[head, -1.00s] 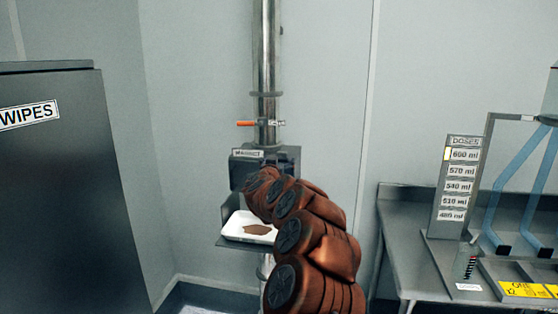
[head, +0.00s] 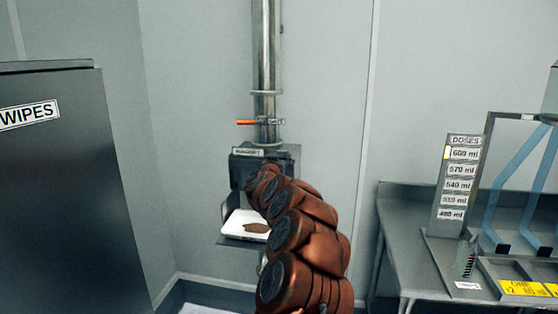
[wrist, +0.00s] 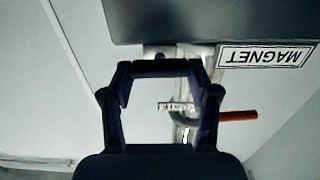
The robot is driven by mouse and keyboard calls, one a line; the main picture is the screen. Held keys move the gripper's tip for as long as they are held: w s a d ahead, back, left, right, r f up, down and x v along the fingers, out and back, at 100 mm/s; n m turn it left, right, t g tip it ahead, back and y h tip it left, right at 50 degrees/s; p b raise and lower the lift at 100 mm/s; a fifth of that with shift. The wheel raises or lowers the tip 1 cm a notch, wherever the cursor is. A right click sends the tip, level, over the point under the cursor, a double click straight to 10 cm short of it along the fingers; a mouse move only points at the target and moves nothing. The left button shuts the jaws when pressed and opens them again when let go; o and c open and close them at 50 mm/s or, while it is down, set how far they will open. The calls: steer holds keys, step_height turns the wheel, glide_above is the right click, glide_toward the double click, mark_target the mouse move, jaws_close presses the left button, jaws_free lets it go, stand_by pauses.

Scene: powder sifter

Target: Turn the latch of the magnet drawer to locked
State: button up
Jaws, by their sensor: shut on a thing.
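The dark magnet drawer housing (head: 247,170) sits on the steel pipe, with a small label on its upper edge. In the wrist view the housing (wrist: 180,18) fills the top, with its MAGNET label (wrist: 266,56) upside down. My gripper (wrist: 163,72) is just at the housing's front, its two dark fingers spread to either side. A dark bar between the fingertips appears to be the latch, and the gripper is shut on it. The latch's angle is not clear. In the head view my arm hides the gripper and latch.
An orange-handled valve (head: 247,122) is on the pipe above the housing. A white tray (head: 232,226) with brown powder stands on a shelf below. A dark WIPES cabinet (head: 60,200) is at left. A steel table (head: 400,225) with a DOSES board (head: 461,185) is at right.

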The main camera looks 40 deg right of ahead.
steer(key=c, duration=0.5)
steer(key=shift+m, duration=0.3)
steer(key=m+b, duration=0.2)
steer(key=m, duration=0.3)
steer(key=m+b, duration=0.3)
steer(key=m, duration=0.3)
steer(key=m+b, duration=0.3)
steer(key=m, duration=0.3)
steer(key=shift+s+d+f, duration=0.2)
steer(key=shift+s+f, duration=0.05)
steer(key=shift+f, duration=0.1)
steer(key=shift+m, duration=0.3)
